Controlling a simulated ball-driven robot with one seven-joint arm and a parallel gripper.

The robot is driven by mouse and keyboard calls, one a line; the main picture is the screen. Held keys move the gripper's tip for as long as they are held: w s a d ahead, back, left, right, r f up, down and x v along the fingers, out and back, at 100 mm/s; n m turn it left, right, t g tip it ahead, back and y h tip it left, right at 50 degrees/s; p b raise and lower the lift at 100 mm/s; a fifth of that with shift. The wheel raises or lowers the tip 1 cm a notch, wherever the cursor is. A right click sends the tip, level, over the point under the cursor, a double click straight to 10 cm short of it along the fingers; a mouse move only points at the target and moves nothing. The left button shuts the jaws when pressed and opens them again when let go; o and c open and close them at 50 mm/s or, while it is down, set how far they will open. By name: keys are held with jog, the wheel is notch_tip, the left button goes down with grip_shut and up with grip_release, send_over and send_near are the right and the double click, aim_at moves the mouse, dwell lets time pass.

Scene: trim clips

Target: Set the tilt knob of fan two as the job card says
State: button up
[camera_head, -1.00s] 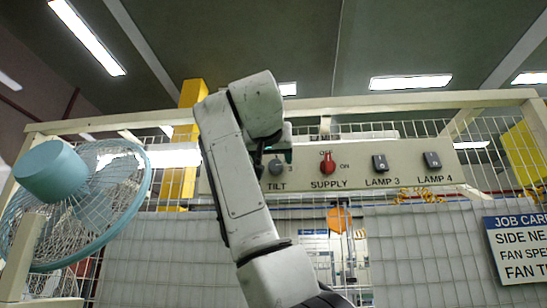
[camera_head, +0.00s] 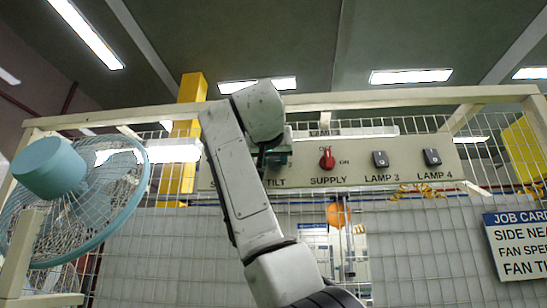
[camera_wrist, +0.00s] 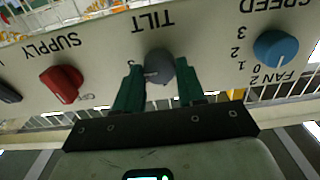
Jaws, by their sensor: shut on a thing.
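A pale line on the knob points roughly left in this view, toward a partly hidden 3; the exact setting is unclear. In the head view my gripper (camera_head: 277,158) covers the knob. The job card (camera_head: 519,245) is at the right edge, its lines cut off, so its values cannot be read. The teal fan (camera_head: 75,190) stands at the left.
The panel (camera_head: 357,165) also carries a red supply switch (camera_head: 327,159), lamp 3 switch (camera_head: 380,159) and lamp 4 switch (camera_head: 432,157). A blue fan 2 speed knob (camera_wrist: 275,48) is beside the tilt knob. Wire mesh surrounds the panel.

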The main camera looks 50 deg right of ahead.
jog(key=shift+c, duration=1.3)
jog(key=shift+n, duration=0.3)
jog(key=n+p, duration=0.2)
jog(key=n, duration=0.1)
jog(key=shift+w+r+n, duration=0.1)
jog(key=shift+n, duration=0.2)
jog(key=shift+a+n+p, duration=0.1)
jog(key=shift+n+p, duration=0.5)
jog(key=shift+n, duration=1.7)
jog(key=o, duration=1)
jog(key=shift+o, duration=0.2)
jog(key=shift+a, duration=0.1)
